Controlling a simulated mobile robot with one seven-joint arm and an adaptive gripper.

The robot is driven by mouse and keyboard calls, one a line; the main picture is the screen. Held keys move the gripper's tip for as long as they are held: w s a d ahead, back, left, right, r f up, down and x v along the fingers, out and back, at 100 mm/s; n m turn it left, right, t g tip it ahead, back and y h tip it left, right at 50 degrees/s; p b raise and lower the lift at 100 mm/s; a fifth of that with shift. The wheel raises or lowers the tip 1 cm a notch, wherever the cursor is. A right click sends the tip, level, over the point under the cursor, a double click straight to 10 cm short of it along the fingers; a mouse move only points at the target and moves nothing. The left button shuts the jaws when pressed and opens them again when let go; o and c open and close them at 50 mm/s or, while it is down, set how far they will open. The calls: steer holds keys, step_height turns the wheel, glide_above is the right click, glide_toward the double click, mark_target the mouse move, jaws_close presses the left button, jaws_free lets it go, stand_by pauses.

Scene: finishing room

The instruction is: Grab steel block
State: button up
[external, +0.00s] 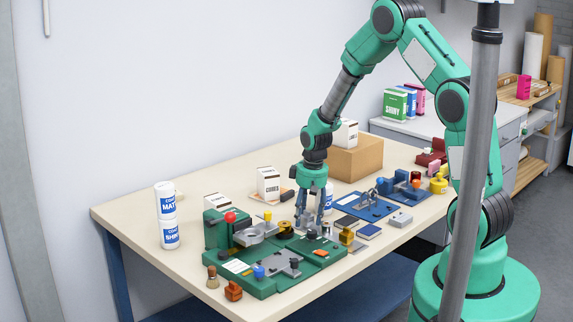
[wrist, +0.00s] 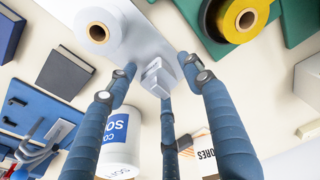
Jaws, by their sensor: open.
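A small silvery block, which looks like the steel block (wrist: 156,78), shows in the wrist view at the end of a pale grey slab (wrist: 140,42). It lies between the spread fingertips of my gripper (wrist: 160,70), and I see no finger closed on it. In the external view my gripper (external: 312,226) points down, low over the table beside the green fixture. There the fingers and nearby parts hide the block. The gripper is open. I cannot tell how far above the block the fingertips are.
The green fixture (external: 262,285) with a red knob stands left of the gripper. A white roll (wrist: 100,30) and a yellow-black roll (wrist: 240,18) are close by. A white can (wrist: 120,145) stands near the fingers. A blue fixture (external: 368,206) and cardboard box (external: 355,158) are farther right.

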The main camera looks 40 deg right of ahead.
mark_target(307, 211)
steer(key=shift+c, duration=0.5)
jaws_close()
steer(key=shift+r, duration=0.15)
step_height(307, 211, up, 10)
steer(key=shift+f+p, duration=0.1)
steer(key=shift+p, duration=0.8)
